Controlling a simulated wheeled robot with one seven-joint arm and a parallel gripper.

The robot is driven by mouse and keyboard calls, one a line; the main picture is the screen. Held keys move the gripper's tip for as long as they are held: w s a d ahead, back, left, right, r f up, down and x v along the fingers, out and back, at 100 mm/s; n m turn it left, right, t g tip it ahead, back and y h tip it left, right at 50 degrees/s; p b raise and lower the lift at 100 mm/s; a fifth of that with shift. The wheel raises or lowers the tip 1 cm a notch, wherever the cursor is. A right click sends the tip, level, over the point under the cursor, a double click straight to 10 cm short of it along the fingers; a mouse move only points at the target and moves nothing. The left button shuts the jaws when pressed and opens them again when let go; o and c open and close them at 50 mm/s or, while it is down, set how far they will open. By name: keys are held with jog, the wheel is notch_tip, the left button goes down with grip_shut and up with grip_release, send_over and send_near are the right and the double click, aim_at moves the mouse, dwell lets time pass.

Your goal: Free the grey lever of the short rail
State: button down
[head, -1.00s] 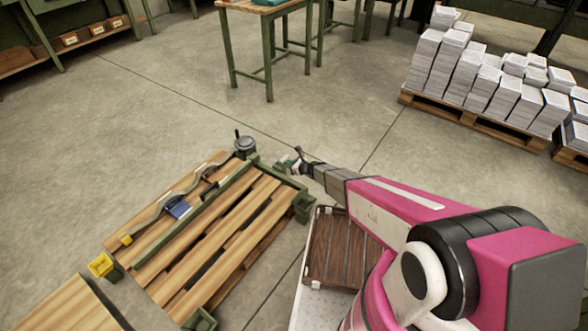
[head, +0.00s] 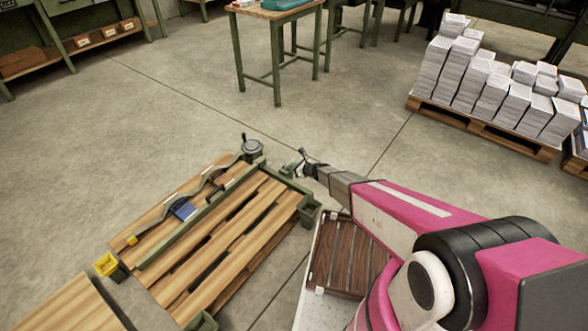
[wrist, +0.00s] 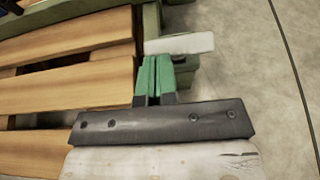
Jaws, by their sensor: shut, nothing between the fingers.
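The short green rail (head: 290,183) runs along the right end of the slatted wooden platform; part of it shows in the wrist view (wrist: 152,18). A light grey bar that looks like its lever (wrist: 180,44) lies across the green rail end, just beyond my fingertips. My gripper (wrist: 154,60) is shut and empty, its green fingers together with their tips close to the bar's near edge; I cannot tell whether they touch.
The long green rail (head: 200,217) crosses the platform (head: 225,250). A curved grey bar with a blue block (head: 184,210) lies beside it. A round grey knob (head: 252,148) stands at the far corner. Open floor lies beyond.

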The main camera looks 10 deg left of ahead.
jog(key=shift+w+a+r+h, duration=0.2)
jog(key=shift+a+r+h, duration=0.15)
jog(key=shift+a+h, duration=0.05)
jog(key=w+a+r+h, duration=0.1)
jog(key=w+a, duration=0.1)
jog(key=a, duration=0.4)
jog(key=shift+w+a+r+g, duration=0.4)
dwell(0.8)
dwell(0.4)
jog(key=v, duration=0.3)
jog(key=shift+s+d, duration=0.2)
jog(key=shift+d, duration=0.25)
jog(key=s+d+r, duration=0.1)
jog(key=d+r, duration=0.2)
jog(key=r, duration=0.6)
jog(key=shift+s+r, duration=0.2)
